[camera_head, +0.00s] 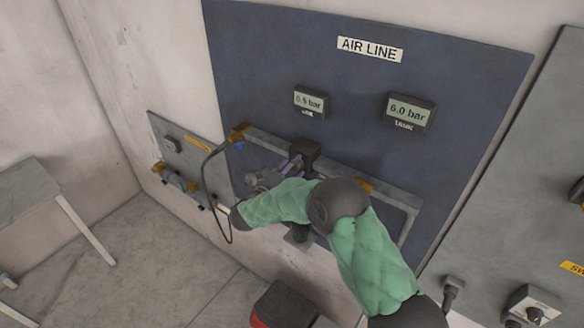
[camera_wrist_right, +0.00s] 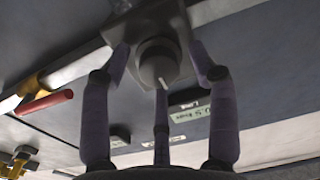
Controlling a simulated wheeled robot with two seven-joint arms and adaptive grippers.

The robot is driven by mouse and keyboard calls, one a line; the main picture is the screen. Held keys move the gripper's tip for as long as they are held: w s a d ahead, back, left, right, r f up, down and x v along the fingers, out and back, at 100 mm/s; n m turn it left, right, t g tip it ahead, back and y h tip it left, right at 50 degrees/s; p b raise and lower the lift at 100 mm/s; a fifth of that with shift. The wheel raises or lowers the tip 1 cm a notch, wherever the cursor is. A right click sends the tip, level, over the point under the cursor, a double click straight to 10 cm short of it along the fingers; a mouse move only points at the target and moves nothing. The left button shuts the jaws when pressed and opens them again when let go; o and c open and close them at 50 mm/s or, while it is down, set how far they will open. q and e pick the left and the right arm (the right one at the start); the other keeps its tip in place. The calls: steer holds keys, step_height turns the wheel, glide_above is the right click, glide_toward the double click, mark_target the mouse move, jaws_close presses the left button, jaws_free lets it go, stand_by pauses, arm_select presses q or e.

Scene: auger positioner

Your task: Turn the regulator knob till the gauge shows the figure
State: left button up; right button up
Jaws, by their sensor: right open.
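The regulator (camera_head: 306,150) is a dark block on the pipe under the gauges. Its round grey knob (camera_wrist_right: 158,63), with a pale pointer line, shows in the right wrist view; my arm and gripper hide it in the head view. My right gripper (camera_head: 279,175) is open, its fingers spread on either side of the knob and a third one below it in the wrist view. Whether they touch the knob cannot be told. The left gauge (camera_head: 311,101) reads about 0.5 bar. My left gripper is out of view.
The blue AIR LINE panel (camera_head: 455,75) carries the gauges and a grey pipe (camera_head: 348,168). A black hose (camera_head: 206,185) hangs at the pipe's left end. A small grey panel (camera_head: 163,125) stands at left, a larger one (camera_head: 520,190) at right. A red-and-black box (camera_head: 283,303) is below.

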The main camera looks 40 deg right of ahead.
steer(key=shift+r, duration=0.15)
steer(key=c, duration=1.1)
steer(key=shift+c, duration=0.2)
